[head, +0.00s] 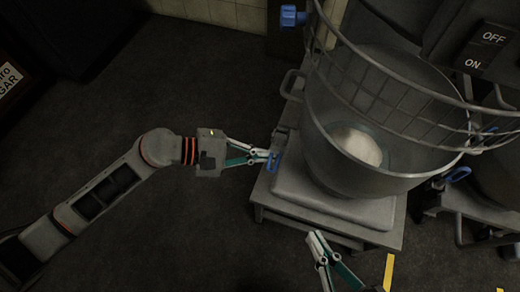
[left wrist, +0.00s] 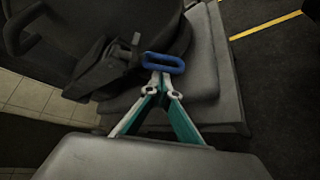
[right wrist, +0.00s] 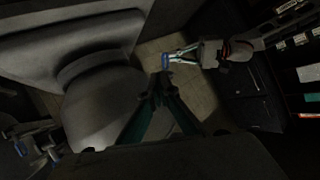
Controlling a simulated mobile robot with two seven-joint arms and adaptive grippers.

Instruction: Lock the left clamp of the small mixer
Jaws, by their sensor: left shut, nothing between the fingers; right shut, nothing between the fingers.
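The small mixer's metal bowl (head: 318,150) stands on a grey base (head: 290,190), with a wire guard (head: 400,95) above it and pale contents inside. The left clamp has a blue loop handle (head: 273,162) at the bowl's left side; it also shows in the left wrist view (left wrist: 163,63). My left gripper (head: 268,157) is shut, with its fingertips at the blue handle; I cannot tell whether they touch it. My right gripper (head: 318,240) is shut and empty in front of the base, apart from the bowl. In the right wrist view, the blue handle (right wrist: 166,61) lies beyond its fingertips.
A blue knob (head: 290,15) is at the upper left of the guard. An ON/OFF panel (head: 485,48) is at upper right. Dark floor (head: 180,240) is free to the left.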

